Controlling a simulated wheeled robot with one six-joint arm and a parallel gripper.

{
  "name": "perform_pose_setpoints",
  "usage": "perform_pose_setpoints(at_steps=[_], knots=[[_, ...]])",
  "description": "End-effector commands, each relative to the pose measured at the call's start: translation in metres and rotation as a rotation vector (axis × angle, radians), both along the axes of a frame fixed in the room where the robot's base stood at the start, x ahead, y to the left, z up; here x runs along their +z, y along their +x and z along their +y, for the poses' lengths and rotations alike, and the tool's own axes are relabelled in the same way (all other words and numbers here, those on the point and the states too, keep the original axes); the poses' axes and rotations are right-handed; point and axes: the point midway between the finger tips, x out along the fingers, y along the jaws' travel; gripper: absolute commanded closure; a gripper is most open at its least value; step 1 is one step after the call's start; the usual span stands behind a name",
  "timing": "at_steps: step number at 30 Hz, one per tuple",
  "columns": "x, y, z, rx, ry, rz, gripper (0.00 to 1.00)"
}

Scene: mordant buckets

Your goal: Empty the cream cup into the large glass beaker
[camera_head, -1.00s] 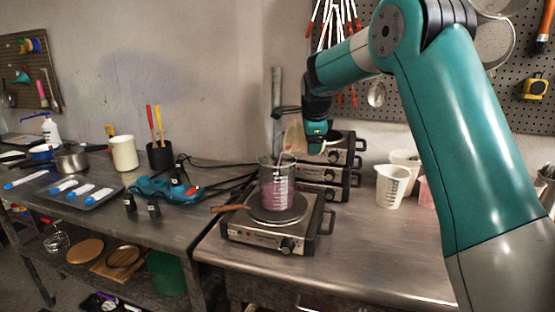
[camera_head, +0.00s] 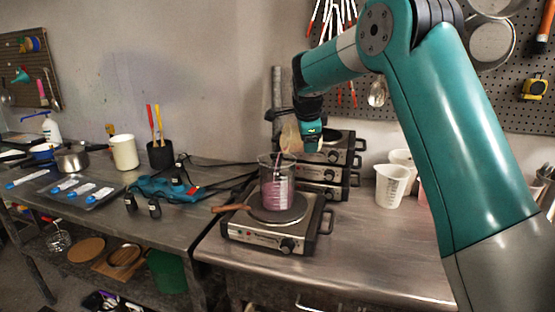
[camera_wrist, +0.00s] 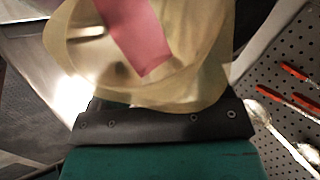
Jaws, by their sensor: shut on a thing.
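My gripper (camera_head: 303,140) is shut on the cream cup (camera_head: 291,137) and holds it tipped above the large glass beaker (camera_head: 268,175). A thin pink streak shows between the cup and the beaker's mouth. The beaker stands upright on the front hot plate and has pink-purple liquid in its lower part. In the wrist view the translucent cream cup (camera_wrist: 205,70) fills the upper middle, against my gripper's dark jaw piece (camera_wrist: 160,125), with a pink patch showing at it. How much is left in the cup cannot be told.
The front hot plate (camera_head: 262,233) has a brown-handled tool (camera_head: 230,208) at its left. Stacked hot plates (camera_head: 326,175) stand close behind the beaker. White measuring cups (camera_head: 392,186) stand to the right. The front right of the steel table is clear.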

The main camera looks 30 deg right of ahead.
Motion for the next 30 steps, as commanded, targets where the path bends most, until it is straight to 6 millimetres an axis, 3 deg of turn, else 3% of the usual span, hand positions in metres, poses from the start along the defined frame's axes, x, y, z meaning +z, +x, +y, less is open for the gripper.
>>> perform_pose_setpoints(at_steps=[30], knots=[[0.0077,0.0018,0.0073,0.0,-0.098,0.027,0.6]])
